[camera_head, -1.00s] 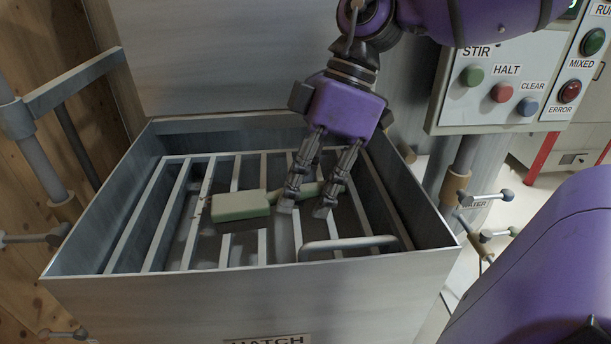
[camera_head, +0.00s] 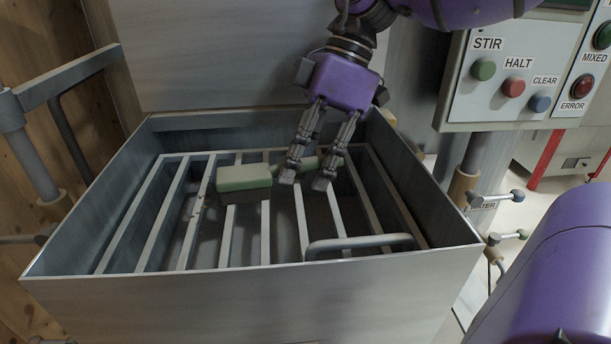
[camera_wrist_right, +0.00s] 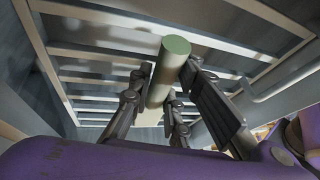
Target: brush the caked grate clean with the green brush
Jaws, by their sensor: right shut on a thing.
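The green brush has a pale green block (camera_head: 244,178) with a darker underside, lying over the left-middle part of the grate. Its thin green handle (camera_head: 308,163) runs right, between the fingers of my right gripper (camera_head: 305,183). The gripper is shut on the handle and reaches down from the back. In the right wrist view the handle's round end (camera_wrist_right: 176,45) sticks out between the fingers. The grate (camera_head: 229,238) has several pale metal bars inside the hatch. Small dark specks show on a bar left of the brush. Whether the bristles touch the bars is unclear. My left gripper is not seen.
High metal hatch walls (camera_head: 250,292) surround the grate. A raised bar handle (camera_head: 360,243) stands at its front right. A control panel (camera_head: 510,85) with buttons is at the right, above pipes with valve levers (camera_head: 497,198).

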